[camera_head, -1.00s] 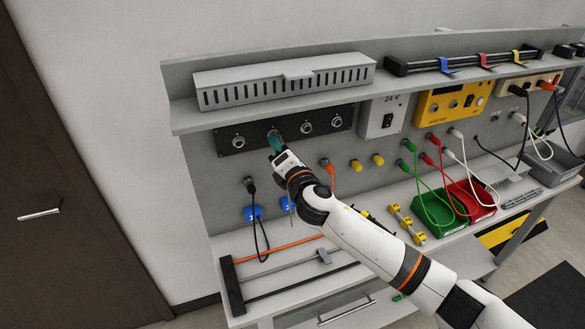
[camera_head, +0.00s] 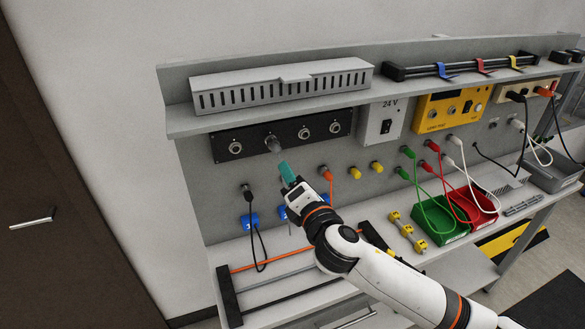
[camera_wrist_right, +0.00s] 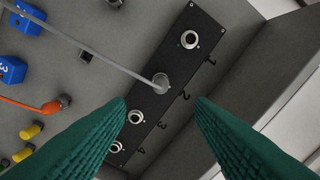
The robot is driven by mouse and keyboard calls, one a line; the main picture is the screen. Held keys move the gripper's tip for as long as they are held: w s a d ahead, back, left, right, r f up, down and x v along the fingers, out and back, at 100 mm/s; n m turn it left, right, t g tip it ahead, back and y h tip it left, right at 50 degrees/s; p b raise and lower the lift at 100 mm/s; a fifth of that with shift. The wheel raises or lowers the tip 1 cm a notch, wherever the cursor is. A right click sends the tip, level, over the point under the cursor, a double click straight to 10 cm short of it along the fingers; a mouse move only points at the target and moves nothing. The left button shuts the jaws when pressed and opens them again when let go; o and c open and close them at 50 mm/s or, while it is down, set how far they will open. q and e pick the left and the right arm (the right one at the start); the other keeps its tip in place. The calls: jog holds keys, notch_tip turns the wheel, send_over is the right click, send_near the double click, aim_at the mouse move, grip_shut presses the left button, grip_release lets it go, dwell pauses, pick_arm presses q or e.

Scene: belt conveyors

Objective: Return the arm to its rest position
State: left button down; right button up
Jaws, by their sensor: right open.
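My right gripper (camera_head: 287,172) is in front of the bench's back wall, below the black socket panel (camera_head: 254,141). Its teal fingers are apart and empty in the right wrist view (camera_wrist_right: 162,105). A grey plug (camera_head: 273,144) sits in the panel's second socket, labelled 2. In the right wrist view the plug (camera_wrist_right: 160,83) has a grey cable (camera_wrist_right: 95,47) running off to the upper left, and the fingers are clear of it. The other panel sockets look empty. My left gripper is not in view.
A shelf with a grey vented box (camera_head: 282,87) overhangs the panel. An orange plug (camera_head: 327,173) and yellow plugs (camera_head: 376,167) are close to the right of my gripper. A green bin (camera_head: 432,224) and a red bin (camera_head: 473,203) stand on the bench to the right.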

jog(key=s+d+f+m+g+h, duration=0.2)
jog(key=s+d+f+m+g, duration=0.15)
jog(key=s+f+m, duration=0.4)
jog(key=s+d+f+m+g+h, duration=0.3)
jog(key=s+d+f+m, duration=0.25)
jog(key=f+m, duration=0.2)
jog(key=s+d+f+m+g, duration=0.3)
jog(key=s+m, duration=0.1)
jog(key=s, duration=0.3)
jog(key=s+d+f+m+g, duration=0.2)
jog(key=s+f+m, duration=0.15)
jog(key=s, duration=0.35)
jog(key=s+d+f+m+g, duration=0.3)
jog(key=s+m, duration=0.1)
jog(key=s, duration=0.3)
notch_tip(320, 180, down, 29)
jog(key=b, duration=0.6)
jog(key=s+d+f+g+b, duration=0.1)
jog(key=s+f+b, duration=0.1)
jog(key=s+f, duration=0.7)
jog(key=s+d+f+g+b, duration=0.1)
jog(key=s+f+b, duration=0.1)
jog(key=s+f, duration=0.6)
notch_tip(320, 180, down, 6)
jog(key=shift+s+d+r+h+b, duration=0.1)
jog(key=shift+s+d+h+b, duration=0.2)
jog(key=shift+s+d+b, duration=0.1)
